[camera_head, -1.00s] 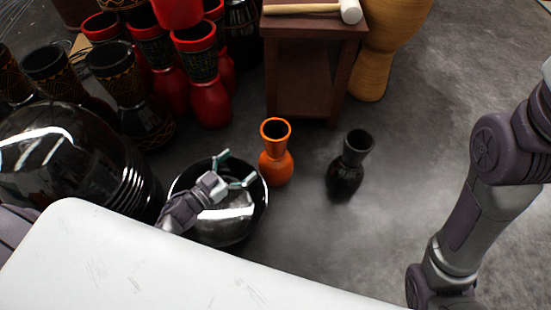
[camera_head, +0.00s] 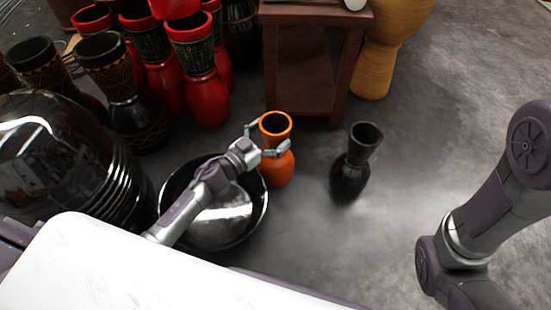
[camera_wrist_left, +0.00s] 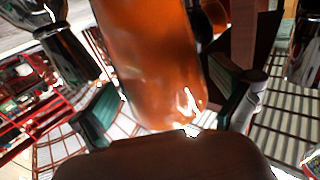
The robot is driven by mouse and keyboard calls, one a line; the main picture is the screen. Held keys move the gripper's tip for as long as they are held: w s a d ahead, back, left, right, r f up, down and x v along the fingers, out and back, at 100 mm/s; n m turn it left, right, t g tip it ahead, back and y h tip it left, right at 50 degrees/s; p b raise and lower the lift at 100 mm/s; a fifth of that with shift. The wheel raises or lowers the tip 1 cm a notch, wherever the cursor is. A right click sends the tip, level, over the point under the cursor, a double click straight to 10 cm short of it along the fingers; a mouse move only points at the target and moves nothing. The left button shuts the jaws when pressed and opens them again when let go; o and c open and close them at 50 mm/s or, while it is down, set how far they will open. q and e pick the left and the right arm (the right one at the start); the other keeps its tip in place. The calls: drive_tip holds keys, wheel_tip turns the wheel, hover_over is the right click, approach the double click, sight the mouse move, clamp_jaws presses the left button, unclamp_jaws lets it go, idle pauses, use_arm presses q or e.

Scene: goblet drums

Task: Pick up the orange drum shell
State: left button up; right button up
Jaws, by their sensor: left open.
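The orange drum shell (camera_head: 277,167) stands upright on the grey floor in the head view, with a dark open mouth and a narrow waist. My left gripper (camera_head: 268,142) is open at its upper part, with one finger on each side of the shell just below the rim. In the left wrist view the orange shell (camera_wrist_left: 155,65) fills the middle between the two green finger pads (camera_wrist_left: 165,112). I cannot tell whether either finger touches it. My right gripper is not in view.
A small black drum shell (camera_head: 350,165) stands to the right. A large black bowl (camera_head: 262,205) lies under my left arm. A brown wooden stand (camera_head: 305,75) is behind the orange shell, with red drums (camera_head: 207,95) to the left.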

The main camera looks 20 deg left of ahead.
use_arm(q)
drive_tip(key=shift+x, duration=0.85)
drive_tip(key=shift+a, duration=0.1)
drive_tip(key=c, duration=1.5)
drive_tip(key=shift+r, duration=0.1)
drive_tip(key=shift+c, duration=0.9)
